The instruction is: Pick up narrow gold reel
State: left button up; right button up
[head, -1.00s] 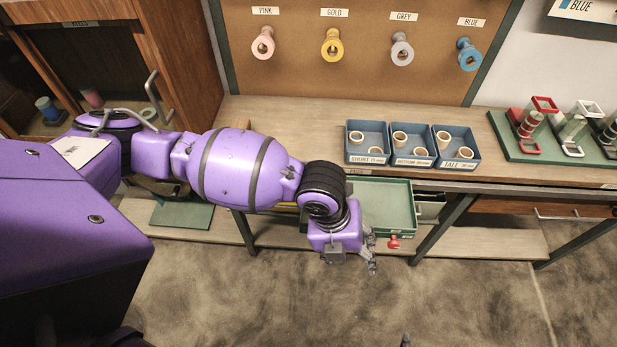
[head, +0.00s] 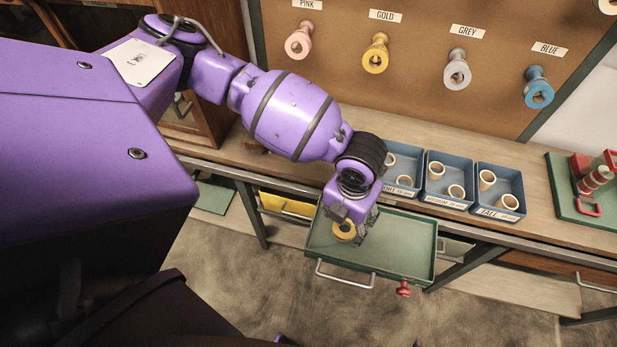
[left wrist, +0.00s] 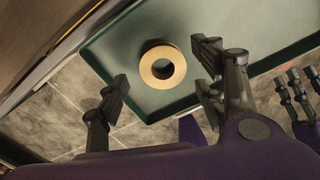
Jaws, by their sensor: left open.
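The narrow gold reel (head: 344,231) sits in the left part of the open green drawer (head: 390,258). In the left wrist view the reel (left wrist: 163,66) shows as a gold ring around a dark hole, close to the drawer's wall. My left gripper (head: 362,228) is over the drawer, beside the reel in the head view. In the left wrist view the left gripper (left wrist: 165,85) is open and empty, with the reel framed between its fingers and apart from them. More dark fingers (left wrist: 290,92) show at that view's right edge; I cannot tell their state.
The drawer's handle (head: 345,278) and a red knob (head: 403,289) are at its front. Blue trays with tan rings (head: 447,203) stand on the workbench (head: 460,228). Pink, gold, grey and blue spools hang on the board (head: 425,75). Floor is clear in front.

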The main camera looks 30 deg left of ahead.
pick_arm(q)
notch_tip(320, 180, down, 2)
jog(key=shift+f, duration=0.35)
jog(key=shift+w, duration=0.1)
jog(key=c, duration=1)
pick_arm(e)
jog(key=shift+w+a+r, duration=0.3)
jog(key=shift+w, duration=0.25)
pick_arm(q)
jog(key=shift+r, duration=0.55)
notch_tip(320, 180, up, 2)
jog(key=shift+w+r, duration=0.1)
jog(key=shift+r, duration=0.1)
jog(key=s+d+r, duration=0.2)
jog(key=s+r, duration=0.3)
jog(key=s, duration=0.1)
jog(key=s+d+r, duration=0.3)
jog(key=s+r, duration=0.1)
jog(key=s, duration=0.3)
jog(key=shift+d+r+p, duration=0.35)
jog(key=shift+r+p, duration=0.05)
pick_arm(e)
jog(key=shift+w+r, duration=0.2)
jog(key=shift+r, duration=0.2)
